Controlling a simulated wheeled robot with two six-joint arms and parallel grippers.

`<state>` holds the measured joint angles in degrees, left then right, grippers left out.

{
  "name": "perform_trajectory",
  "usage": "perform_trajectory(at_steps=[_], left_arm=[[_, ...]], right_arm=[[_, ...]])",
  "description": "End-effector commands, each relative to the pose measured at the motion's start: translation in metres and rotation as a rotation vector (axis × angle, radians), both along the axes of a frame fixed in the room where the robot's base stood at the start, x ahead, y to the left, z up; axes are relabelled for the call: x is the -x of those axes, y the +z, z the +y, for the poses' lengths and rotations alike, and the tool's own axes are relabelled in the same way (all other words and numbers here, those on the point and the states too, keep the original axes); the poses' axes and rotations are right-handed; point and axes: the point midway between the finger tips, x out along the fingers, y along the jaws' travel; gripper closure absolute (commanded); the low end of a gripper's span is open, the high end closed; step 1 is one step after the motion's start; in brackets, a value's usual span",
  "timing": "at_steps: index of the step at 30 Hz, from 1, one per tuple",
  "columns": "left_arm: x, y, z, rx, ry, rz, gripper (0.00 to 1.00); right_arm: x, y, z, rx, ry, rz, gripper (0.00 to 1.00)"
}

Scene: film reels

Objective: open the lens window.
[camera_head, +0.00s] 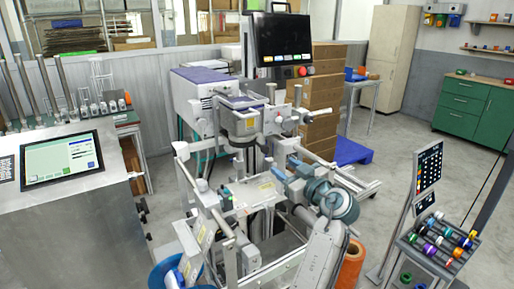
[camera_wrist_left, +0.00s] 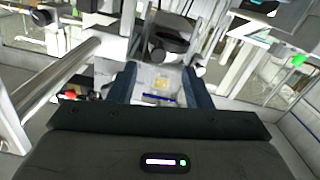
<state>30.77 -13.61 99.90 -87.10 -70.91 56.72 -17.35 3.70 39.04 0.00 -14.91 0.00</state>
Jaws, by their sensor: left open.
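A pale machine (camera_head: 245,125) stands in the middle of the head view. I cannot tell for certain which of its parts is the lens window. My left gripper (camera_head: 283,167) is at the machine's right side, with its blue-grey fingers apart. In the left wrist view, the dark blue fingers (camera_wrist_left: 161,88) are open, one on each side. A pale panel (camera_wrist_left: 160,72) with a small yellow label shows beyond and between them. I see no contact with it. My right gripper is not in view.
A black screen (camera_head: 280,38) stands above the machine. A metal cabinet with a tablet (camera_head: 62,160) is on the left. An orange roll (camera_head: 350,265) and a rack of coloured reels (camera_head: 440,245) are at lower right. A shiny bar (camera_wrist_left: 55,78) runs close by in the left wrist view.

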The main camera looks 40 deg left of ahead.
Motion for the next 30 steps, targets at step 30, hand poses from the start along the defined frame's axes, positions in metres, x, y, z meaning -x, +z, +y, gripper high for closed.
perform_trajectory(at_steps=[30], left_arm=[[-0.041, 0.008, 0.099, -0.007, 0.011, -0.02, 0.55]], right_arm=[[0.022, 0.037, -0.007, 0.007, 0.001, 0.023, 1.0]])
